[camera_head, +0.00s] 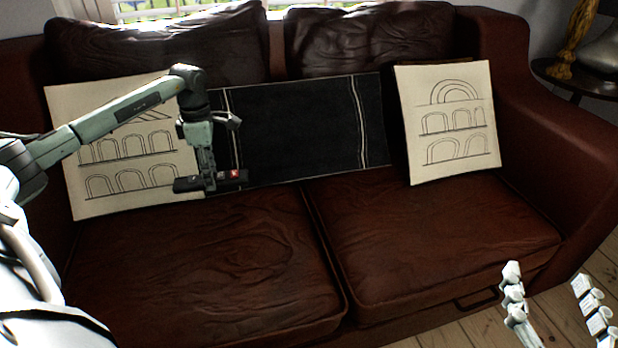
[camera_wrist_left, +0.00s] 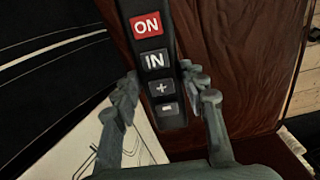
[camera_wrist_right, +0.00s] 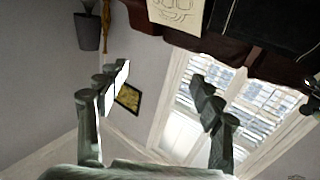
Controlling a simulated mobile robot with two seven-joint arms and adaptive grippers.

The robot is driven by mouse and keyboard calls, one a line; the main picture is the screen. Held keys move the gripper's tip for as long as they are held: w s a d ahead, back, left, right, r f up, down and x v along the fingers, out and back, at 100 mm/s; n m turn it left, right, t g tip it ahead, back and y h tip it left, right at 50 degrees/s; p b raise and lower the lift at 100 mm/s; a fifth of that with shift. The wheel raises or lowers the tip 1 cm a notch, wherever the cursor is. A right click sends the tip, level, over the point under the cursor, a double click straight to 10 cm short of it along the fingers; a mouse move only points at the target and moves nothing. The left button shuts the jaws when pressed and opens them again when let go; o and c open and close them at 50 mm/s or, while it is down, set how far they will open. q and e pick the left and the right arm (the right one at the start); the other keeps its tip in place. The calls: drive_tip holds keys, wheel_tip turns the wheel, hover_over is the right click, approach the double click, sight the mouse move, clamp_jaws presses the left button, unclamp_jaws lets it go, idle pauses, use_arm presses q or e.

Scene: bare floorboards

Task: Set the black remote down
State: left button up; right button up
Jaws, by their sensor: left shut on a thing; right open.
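The black remote (camera_wrist_left: 158,62) has a red ON button and grey buttons below it. In the left wrist view it lies between the fingers of my left gripper (camera_wrist_left: 165,98), which is shut on it. In the head view my left gripper (camera_head: 209,180) holds the remote (camera_head: 228,176) above the back of the left seat cushion, in front of the left pillow and the dark middle pillow. My right gripper (camera_head: 555,290) is at the lower right of the head view, open. In the right wrist view, nothing is between its fingers (camera_wrist_right: 155,100).
A brown leather sofa (camera_head: 190,265) has two wide bare seat cushions. A left patterned pillow (camera_head: 85,190), a dark striped pillow (camera_head: 300,130) and a right patterned pillow (camera_head: 445,115) lean on its back. A side table (camera_head: 590,78) stands at the right.

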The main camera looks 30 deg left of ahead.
use_arm(q)
drive_tip(key=shift+w+a+n, duration=0.25)
drive_tip(key=shift+a+n, duration=0.05)
drive_tip(key=shift+a, duration=0.1)
drive_tip(key=b, duration=0.1)
hover_over(257, 198)
drive_tip(key=f, duration=0.6)
drive_tip(key=shift+s+f, duration=0.2)
drive_tip(key=shift+w+f, duration=0.1)
drive_tip(key=shift+w, duration=0.1)
wheel_tip(257, 198, down, 4)
drive_tip(key=shift+b, duration=0.45)
use_arm(e)
wheel_tip(257, 198, up, 8)
drive_tip(key=s+a+t+y, duration=0.1)
drive_tip(key=s+t+y, duration=0.1)
drive_tip(key=t, duration=0.2)
drive_tip(key=shift+a+r+y, duration=0.25)
drive_tip(key=shift+a+y, duration=0.05)
drive_tip(key=shift+a, duration=0.05)
use_arm(q)
drive_tip(key=shift+f, duration=0.1)
use_arm(e)
drive_tip(key=shift+s, duration=0.1)
